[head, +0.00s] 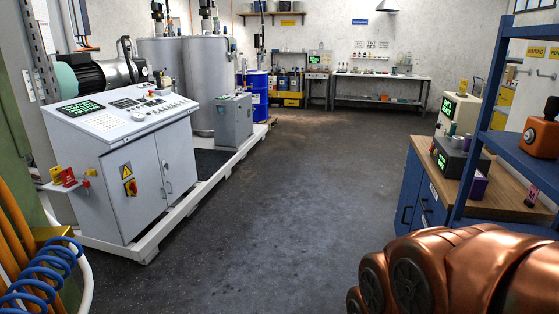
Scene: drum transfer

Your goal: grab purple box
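A small purple box (479,187) sits on the wooden top of the blue workbench (426,190) at the right. It stands beside a dark instrument with a green display (456,156), which hides part of it. A blue shelf post stands close by it. My copper-coloured arm fills the lower right corner, in front of the bench. My gripper is not in view, so its state and its distance from the box do not show.
A blue shelf rack (515,150) with an orange device (541,138) rises over the bench. A small dark tag-like item (531,196) lies on the bench top. A grey control cabinet (128,160) stands at the left. The floor (290,220) between is clear.

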